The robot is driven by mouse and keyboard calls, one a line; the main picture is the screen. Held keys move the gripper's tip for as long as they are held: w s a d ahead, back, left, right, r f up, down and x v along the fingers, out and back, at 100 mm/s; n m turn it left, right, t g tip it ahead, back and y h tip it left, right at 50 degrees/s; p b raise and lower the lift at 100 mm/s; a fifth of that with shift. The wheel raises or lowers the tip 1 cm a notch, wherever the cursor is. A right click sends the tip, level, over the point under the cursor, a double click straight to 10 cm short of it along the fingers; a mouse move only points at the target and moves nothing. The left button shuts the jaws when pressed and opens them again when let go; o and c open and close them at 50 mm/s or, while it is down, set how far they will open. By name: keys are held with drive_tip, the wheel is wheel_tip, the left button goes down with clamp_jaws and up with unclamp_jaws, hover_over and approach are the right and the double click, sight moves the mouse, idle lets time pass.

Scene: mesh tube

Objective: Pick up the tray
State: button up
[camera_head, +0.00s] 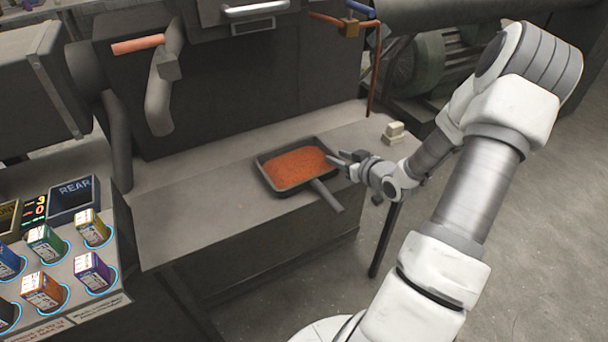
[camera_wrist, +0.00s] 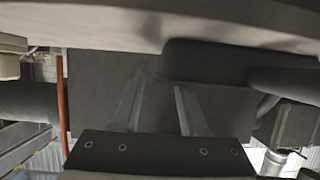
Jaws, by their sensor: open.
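The tray (camera_head: 263,174) is a dark, shallow rectangular pan filled with orange-red granules. It lies flat on the grey bench, and its handle (camera_head: 327,197) points toward the front right, past the bench edge. My gripper (camera_head: 337,159) is at the tray's right end, low over the bench, fingers pointing left toward the rim. In the wrist view my gripper (camera_wrist: 165,85) shows two fingers spread apart with nothing between them. There a dark shape, seemingly the tray (camera_wrist: 215,62), lies beyond the fingertips. I cannot tell whether a finger touches the rim.
The grey bench (camera_head: 190,215) is clear left of the tray. A small pale block (camera_head: 394,131) sits at its right end. A dark machine (camera_head: 250,85) with pipes stands behind. A control panel (camera_head: 70,265) with coloured cartridges is at the lower left.

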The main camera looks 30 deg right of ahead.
drive_tip(key=shift+x, duration=1.3)
clamp_jaws()
idle(0.4)
